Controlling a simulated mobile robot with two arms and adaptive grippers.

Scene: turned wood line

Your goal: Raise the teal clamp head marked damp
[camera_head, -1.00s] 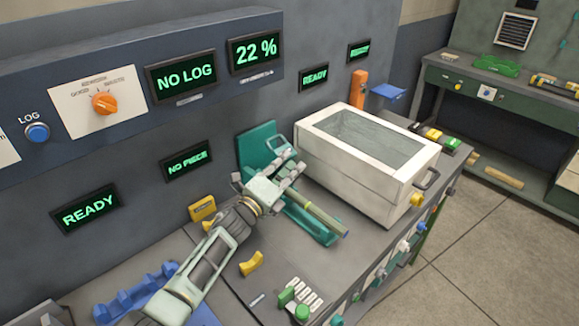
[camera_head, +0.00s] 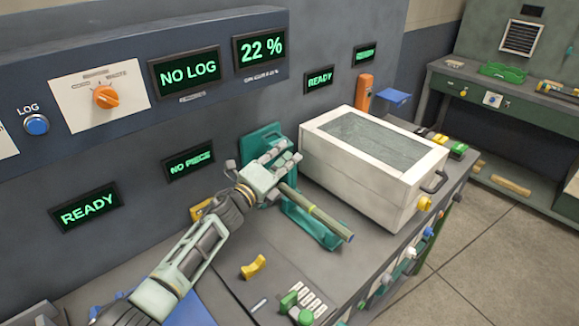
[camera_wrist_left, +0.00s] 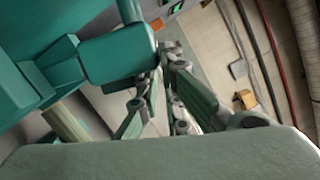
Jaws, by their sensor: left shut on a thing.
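The teal clamp (camera_head: 258,138) stands against the wall panel, left of the white box. My left gripper (camera_head: 284,158) is shut at its upper part, and the fingers hide much of the head. In the left wrist view, a teal block, which looks like the clamp head (camera_wrist_left: 117,55), meets the gripper fingers (camera_wrist_left: 160,105). No "damp" marking is readable. An olive rod (camera_head: 318,212) lies below the gripper over a teal bed (camera_head: 308,226); its upper end is near my fingers. My right gripper is not in view.
The white box (camera_head: 424,170) with a glass top stands close to the right of the gripper. A yellow block (camera_head: 253,267) and green buttons (camera_head: 288,303) sit on the bench front. Displays read "NO PIECE" (camera_head: 190,159) and "22 %" (camera_head: 260,47).

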